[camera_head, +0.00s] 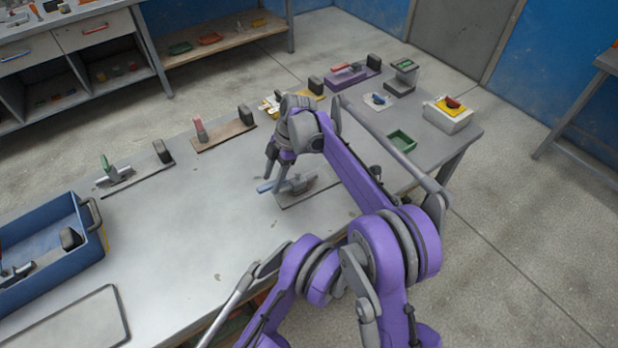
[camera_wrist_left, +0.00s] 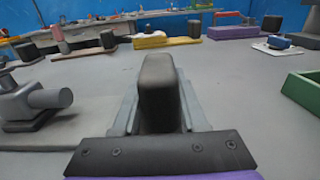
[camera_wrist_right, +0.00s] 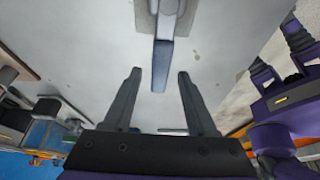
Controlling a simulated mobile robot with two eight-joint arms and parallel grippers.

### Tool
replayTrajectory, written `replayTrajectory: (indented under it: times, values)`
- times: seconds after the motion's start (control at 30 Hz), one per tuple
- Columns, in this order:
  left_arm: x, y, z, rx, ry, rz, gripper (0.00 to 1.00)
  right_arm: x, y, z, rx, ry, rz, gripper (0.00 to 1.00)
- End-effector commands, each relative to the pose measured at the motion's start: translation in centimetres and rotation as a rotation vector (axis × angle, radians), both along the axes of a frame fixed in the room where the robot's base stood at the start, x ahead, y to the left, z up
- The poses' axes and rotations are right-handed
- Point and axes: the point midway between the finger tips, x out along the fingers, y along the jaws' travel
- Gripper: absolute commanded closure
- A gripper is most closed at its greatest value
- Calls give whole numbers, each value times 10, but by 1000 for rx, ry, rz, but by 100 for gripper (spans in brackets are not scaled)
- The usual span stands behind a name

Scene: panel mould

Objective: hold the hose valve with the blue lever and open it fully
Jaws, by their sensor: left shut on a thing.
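The hose valve (camera_head: 297,184) lies on a flat plate near the table's front edge; its blue lever (camera_head: 268,186) points left. The valve's grey body shows at the left of the left wrist view (camera_wrist_left: 42,100). My left gripper (camera_wrist_left: 155,95) is shut on the dark upright block beside the valve; my purple arm hides this grip in the head view. My right gripper (camera_head: 271,162) is open, just above the lever. In the right wrist view the lever (camera_wrist_right: 160,65) appears between the open fingertips; I cannot tell whether either finger touches it.
A blue bin (camera_head: 90,245) is at the left. A green tray (camera_head: 400,140) lies to the right. The table between bin and lever is clear.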

Motion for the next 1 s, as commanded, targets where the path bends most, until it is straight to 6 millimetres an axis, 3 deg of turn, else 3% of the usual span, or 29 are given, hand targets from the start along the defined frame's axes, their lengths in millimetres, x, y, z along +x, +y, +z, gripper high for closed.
replayTrajectory:
  times: [0.27, 0.37, 0.73, 1.0]
  values:
    - [0, 0, 0, 1, 1, 0, 100, 1, -2, 5, 0, 0, -1, 43]
    - [0, 0, 0, 1, 1, 0, 100, 4, -6, 16, 0, 0, -1, 43]
    - [0, 0, 0, 1, 1, 0, 100, 19, -31, 87, 0, 0, -1, 43]
    - [0, 0, 0, 1, 1, 0, 100, 23, -39, 110, 0, 0, 0, 43]
